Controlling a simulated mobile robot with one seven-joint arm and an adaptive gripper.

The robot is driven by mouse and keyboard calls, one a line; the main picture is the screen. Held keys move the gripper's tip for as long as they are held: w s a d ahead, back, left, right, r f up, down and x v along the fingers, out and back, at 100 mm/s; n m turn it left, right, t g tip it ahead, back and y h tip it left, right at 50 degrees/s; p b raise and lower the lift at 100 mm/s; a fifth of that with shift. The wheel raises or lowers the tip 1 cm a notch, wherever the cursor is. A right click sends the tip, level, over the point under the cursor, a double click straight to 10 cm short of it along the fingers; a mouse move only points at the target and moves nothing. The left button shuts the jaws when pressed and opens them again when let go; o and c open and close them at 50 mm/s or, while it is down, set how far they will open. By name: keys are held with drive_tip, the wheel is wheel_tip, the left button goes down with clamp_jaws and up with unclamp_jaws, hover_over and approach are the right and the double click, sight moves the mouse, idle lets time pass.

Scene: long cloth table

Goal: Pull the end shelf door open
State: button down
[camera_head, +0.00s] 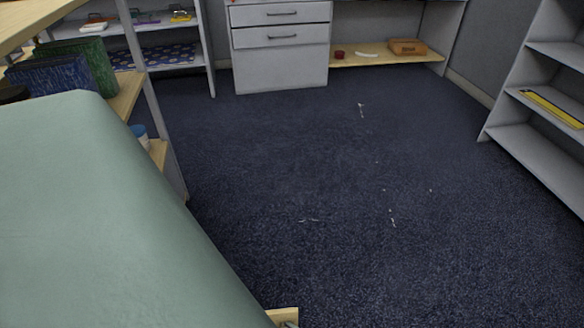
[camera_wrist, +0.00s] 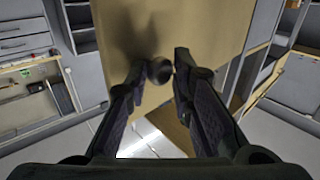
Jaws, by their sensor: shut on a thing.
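A light-brown wooden door panel (camera_wrist: 205,28) fills the upper middle of the wrist view. A round dark knob (camera_wrist: 160,71) sits on it, between the two fingertips of my gripper (camera_wrist: 162,66). The gripper is shut on the knob, and a dark shadow falls on the panel above the left finger. In the head view my gripper is not visible. A small piece of pale wood (camera_head: 283,316) shows at the bottom edge there; I cannot tell whether it is the same door.
A pale green cloth-like surface (camera_head: 75,200) fills the left of the head view. Open wooden shelves stand behind it. A grey drawer cabinet (camera_head: 281,65) stands at the back and a grey shelf unit (camera_head: 535,150) at the right. The dark carpet (camera_head: 330,180) between is clear except for small scraps.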

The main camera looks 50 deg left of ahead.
drive_tip(key=shift+s+a+r+n+g, duration=0.15)
drive_tip(key=shift+s+a+g, duration=0.1)
drive_tip(key=shift+s, duration=0.35)
drive_tip(key=shift+s+a+r+n+g, duration=0.15)
drive_tip(key=shift+s+a+g, duration=0.1)
drive_tip(key=shift+s, duration=0.35)
drive_tip(key=c, duration=1.4)
unclamp_jaws()
drive_tip(key=shift+f, duration=0.1)
drive_tip(key=shift+o, duration=0.2)
drive_tip(key=shift+d, duration=0.1)
drive_tip(key=v, duration=1.2)
drive_tip(key=shift+w+d+f, duration=0.15)
drive_tip(key=shift+w, duration=0.15)
